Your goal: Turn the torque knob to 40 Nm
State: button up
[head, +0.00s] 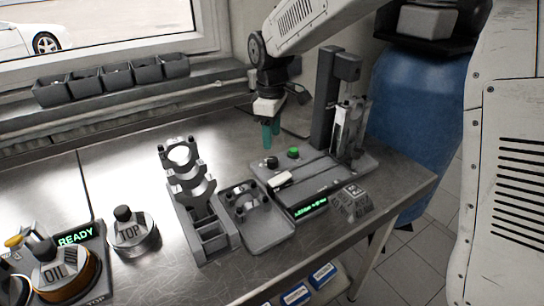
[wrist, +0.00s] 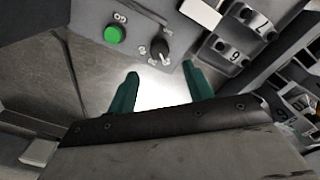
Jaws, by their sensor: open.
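The torque knob (head: 272,162) is a small black knob on the grey base of the press-like station (head: 325,100), left of a green button (head: 293,152). In the wrist view the knob (wrist: 160,50) has a light pointer mark and sits beside the green button (wrist: 114,34). My gripper (head: 268,138) hangs above the knob, its green fingers pointing down. In the wrist view my gripper (wrist: 157,75) is open and empty, with the knob beyond the fingertips and roughly between them. The fingers look apart from the knob. The dial markings are too small to read.
A green-lit display (head: 311,207) is on the station's front, its text unreadable. A grey tray (head: 262,222) and a rack of bearing caps (head: 190,200) stand left of it. A blue barrel (head: 415,110) is behind.

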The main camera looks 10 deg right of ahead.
aim_at(272, 159)
notch_tip(272, 159, down, 8)
jog(key=shift+w, duration=0.1)
dwell(0.4)
jog(key=c, duration=1)
